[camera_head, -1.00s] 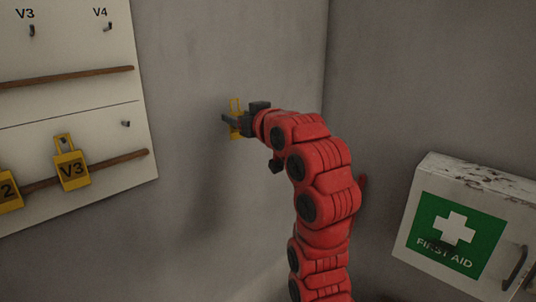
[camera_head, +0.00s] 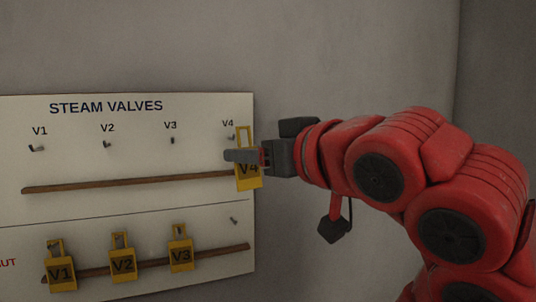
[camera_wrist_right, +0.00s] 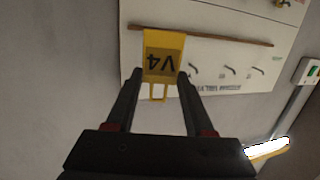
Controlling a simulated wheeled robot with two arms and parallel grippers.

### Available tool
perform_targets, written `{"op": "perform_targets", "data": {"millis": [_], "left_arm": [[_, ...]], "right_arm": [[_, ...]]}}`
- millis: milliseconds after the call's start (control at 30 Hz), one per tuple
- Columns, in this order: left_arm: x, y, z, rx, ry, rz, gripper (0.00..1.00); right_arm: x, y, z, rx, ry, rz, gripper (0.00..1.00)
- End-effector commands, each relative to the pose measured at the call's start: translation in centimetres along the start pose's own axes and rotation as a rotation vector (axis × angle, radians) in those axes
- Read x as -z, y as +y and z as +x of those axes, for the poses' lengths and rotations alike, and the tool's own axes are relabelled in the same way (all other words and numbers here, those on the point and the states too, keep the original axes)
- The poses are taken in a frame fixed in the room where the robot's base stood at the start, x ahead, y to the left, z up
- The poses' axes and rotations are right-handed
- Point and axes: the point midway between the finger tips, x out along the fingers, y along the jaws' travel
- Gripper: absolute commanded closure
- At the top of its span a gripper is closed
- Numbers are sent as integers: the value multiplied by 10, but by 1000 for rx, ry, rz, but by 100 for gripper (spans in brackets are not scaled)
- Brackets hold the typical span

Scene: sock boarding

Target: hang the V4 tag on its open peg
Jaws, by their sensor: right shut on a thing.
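The yellow V4 tag (camera_head: 248,172) is upright with its loop up, in front of the right edge of the board in the head view. My right gripper (camera_head: 240,156) is shut on it. The right wrist view shows the tag (camera_wrist_right: 163,54) between the fingertips of my right gripper (camera_wrist_right: 160,74), upside down in that picture. The upper peg under the V4 label (camera_head: 231,137) is bare, just left of the tag's loop. A lower peg (camera_head: 234,220) at the right is also bare, below the tag. The gap between tag and board cannot be told. My left gripper is out of view.
The white STEAM VALVES board (camera_head: 90,220) has bare upper pegs under V1, V2 and V3. On the lower row hang the V1 tag (camera_head: 61,273), V2 tag (camera_head: 122,264) and V3 tag (camera_head: 180,255). Wooden rails (camera_head: 130,184) cross below each row. The wall right of the board is clear.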

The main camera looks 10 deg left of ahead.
Motion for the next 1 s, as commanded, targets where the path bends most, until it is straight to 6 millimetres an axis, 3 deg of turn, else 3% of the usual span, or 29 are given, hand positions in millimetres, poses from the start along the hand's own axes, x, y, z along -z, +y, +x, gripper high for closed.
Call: {"op": "perform_targets", "data": {"millis": [1000], "left_arm": [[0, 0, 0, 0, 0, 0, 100]], "right_arm": [[1, 18, 66, -2, -7, 1, 98]]}}
